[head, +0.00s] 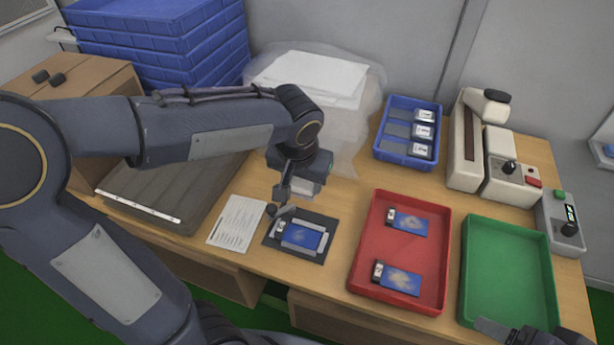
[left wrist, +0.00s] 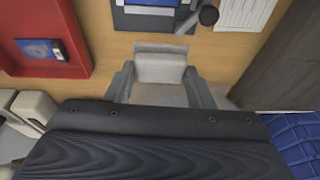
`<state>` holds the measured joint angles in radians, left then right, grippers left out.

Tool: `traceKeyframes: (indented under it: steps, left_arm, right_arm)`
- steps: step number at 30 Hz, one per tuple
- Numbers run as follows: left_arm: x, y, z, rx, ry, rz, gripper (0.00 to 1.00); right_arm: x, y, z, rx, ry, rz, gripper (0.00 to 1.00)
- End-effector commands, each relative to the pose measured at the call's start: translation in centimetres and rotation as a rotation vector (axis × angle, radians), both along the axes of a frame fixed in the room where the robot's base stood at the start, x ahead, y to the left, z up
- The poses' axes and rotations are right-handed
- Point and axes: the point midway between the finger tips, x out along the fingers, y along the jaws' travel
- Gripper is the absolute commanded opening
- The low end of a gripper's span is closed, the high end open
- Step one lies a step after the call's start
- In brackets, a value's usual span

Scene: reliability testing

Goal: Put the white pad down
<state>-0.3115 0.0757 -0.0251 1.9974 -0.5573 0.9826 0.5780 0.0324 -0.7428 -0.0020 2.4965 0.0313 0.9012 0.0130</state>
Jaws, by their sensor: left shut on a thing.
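My left gripper (head: 298,192) is shut on the white pad (head: 306,187). It holds the pad above the table, just behind the dark mat (head: 272,246) that bears a fixture with a blue-faced device (head: 302,237). In the left wrist view the pale pad (left wrist: 160,68) sits between the two grey fingers of the gripper (left wrist: 160,85), with wood below. I cannot tell its exact height. A dark part of my right arm or gripper (head: 515,332) shows at the bottom right edge; its jaws are not clear.
The red tray (head: 360,262) holds two blue-faced devices. The green tray (head: 505,270) is empty. A blue bin (head: 405,164) holds several devices. A beige press (head: 500,165) and control box (head: 562,230) stand right. A printed sheet (head: 237,222) lies left of the mat; bagged white sheets (head: 315,75) lie behind.

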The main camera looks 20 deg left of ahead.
Motion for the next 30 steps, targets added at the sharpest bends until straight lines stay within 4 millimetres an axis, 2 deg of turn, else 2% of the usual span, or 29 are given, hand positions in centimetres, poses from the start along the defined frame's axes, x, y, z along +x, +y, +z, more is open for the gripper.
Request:
traceKeyframes:
  steps: [7,12,23,27,30]
  left_arm:
    - [5.8,2.7,-2.8,0.0,0.005,0.006,0.12]
    - [8.1,3.7,-6.0,-0.001,0.005,0.001,0.12]
    - [10.4,4.7,-9.2,0.0,0.004,0.0,0.12]
    - [10.3,4.7,-11.3,0.0,0.003,0.0,0.12]
    - [10.3,4.7,-11.8,-0.001,0.0,0.0,0.12]
  right_arm:
    - [0.0,0.0,0.7,0.0,0.0,0.0,0.75]
    - [0.0,0.0,0.6,0.0,0.0,0.0,0.75]
    - [0.0,0.0,0.7,0.0,0.0,0.0,0.75]
    - [0.0,0.0,0.4,0.0,0.0,0.0,0.75]
    - [0.0,0.0,0.4,0.0,0.0,0.0,0.75]
